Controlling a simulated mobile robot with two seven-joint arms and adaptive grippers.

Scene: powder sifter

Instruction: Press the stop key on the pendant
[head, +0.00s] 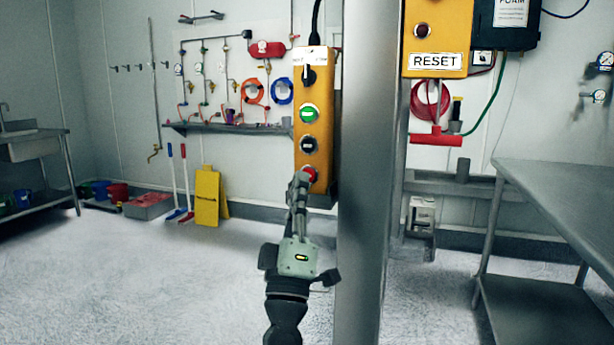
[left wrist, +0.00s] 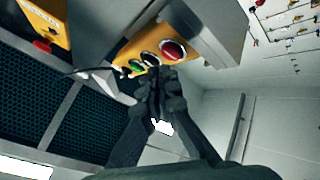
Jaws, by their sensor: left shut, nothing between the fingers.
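The pendant (head: 316,135) is a tall yellow box with a black cable at its top. A selector switch, a green key (head: 309,113) and a black key (head: 310,144) run down its face. The red stop key (head: 311,173) is at the bottom, partly hidden by my left gripper (head: 302,178). The left gripper is shut and empty, its tips at the stop key's height. In the left wrist view, the fingertips (left wrist: 157,72) show close to the red key (left wrist: 173,50) and the black key (left wrist: 149,60). I cannot tell whether they touch. My right gripper is not in view.
A grey post (head: 362,200) stands just right of the pendant. A yellow RESET box (head: 437,35) is beyond it, with a red handle (head: 436,139) below. A steel table (head: 560,190) is at right. A yellow floor sign (head: 207,196) stands at the back left.

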